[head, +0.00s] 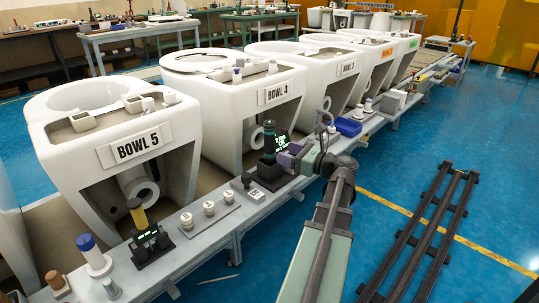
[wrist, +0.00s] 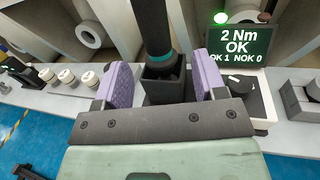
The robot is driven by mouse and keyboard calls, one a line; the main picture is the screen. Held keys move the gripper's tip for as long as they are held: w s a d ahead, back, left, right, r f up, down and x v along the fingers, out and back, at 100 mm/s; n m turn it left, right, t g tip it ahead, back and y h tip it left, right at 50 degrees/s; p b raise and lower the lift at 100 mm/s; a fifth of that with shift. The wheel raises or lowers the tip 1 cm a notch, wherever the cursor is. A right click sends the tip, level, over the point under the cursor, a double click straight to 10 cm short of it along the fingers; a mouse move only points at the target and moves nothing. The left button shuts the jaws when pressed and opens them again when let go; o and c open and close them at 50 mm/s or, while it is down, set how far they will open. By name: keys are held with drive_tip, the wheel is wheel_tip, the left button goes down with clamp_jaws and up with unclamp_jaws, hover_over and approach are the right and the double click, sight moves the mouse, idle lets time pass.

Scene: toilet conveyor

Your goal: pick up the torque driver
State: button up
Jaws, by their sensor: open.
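The torque driver (head: 269,138) is a dark upright tool with a teal ring. It stands in a dark square holder (head: 268,171) on the grey bench, in front of the BOWL 4 unit. In the wrist view the driver (wrist: 154,28) rises from its holder (wrist: 165,82); its top is out of frame. My gripper (head: 287,157) is open, with its purple-padded fingers on either side of the holder and driver in the wrist view (wrist: 162,84). Gaps show between the pads and the driver shaft. A display beside it (wrist: 238,42) reads 2 Nm OK.
A yellow-handled tool (head: 137,214) stands at a second display to the left. Several white knobs (head: 209,208) sit on a plate between them. A blue bin (head: 348,127) lies right of my gripper. The toilet bowl units (head: 118,150) rise close behind the bench.

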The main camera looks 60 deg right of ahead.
sight(269, 147)
drive_tip(key=w, duration=0.4)
drive_tip(key=w+a, duration=0.1)
drive_tip(key=w, duration=0.2)
drive_tip(key=shift+r, duration=0.1)
drive_tip(key=c, duration=1.1)
drive_tip(key=shift+c, duration=0.2)
drive_tip(key=shift+r, duration=0.1)
wheel_tip(269, 147, up, 20)
drive_tip(key=p, duration=2)
